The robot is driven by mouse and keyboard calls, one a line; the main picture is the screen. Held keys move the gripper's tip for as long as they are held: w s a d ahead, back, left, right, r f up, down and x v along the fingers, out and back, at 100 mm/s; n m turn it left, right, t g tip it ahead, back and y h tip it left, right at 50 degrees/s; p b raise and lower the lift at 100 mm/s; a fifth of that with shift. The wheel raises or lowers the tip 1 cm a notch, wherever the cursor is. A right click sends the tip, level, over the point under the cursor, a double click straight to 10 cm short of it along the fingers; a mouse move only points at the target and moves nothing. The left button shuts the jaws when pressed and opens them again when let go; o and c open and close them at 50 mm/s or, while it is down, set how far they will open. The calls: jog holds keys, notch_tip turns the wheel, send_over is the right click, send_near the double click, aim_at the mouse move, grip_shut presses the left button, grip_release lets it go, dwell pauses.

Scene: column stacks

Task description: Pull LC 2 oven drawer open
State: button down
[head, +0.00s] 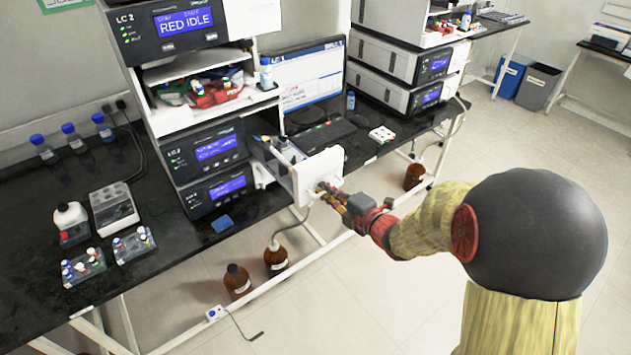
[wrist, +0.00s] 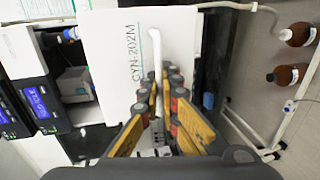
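The LC 2 oven drawer (head: 318,175) stands pulled out from the LC 2 stack, with its white front well clear of the stack and its grey side walls showing behind it. In the wrist view, its white front (wrist: 125,45) bears the print CYN-202M and a white upright bar handle (wrist: 157,50). My gripper (head: 333,197) is at this front in the head view. In the wrist view, my gripper's fingers (wrist: 159,80) converge on either side of the handle and appear shut on it. The exact finger contact is hard to see.
The LC 2 units (head: 207,147) stand left of the drawer on the black bench (head: 130,245). A keyboard (head: 322,133) and monitor (head: 308,75) are behind it. Brown bottles (head: 275,259) stand on the floor below. A tube (head: 302,222) hangs under the drawer.

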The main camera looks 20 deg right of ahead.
jog(key=shift+f+v, duration=0.25)
jog(key=shift+v, duration=0.9)
jog(key=c, duration=2.4)
grip_release()
jog(key=v, duration=1.2)
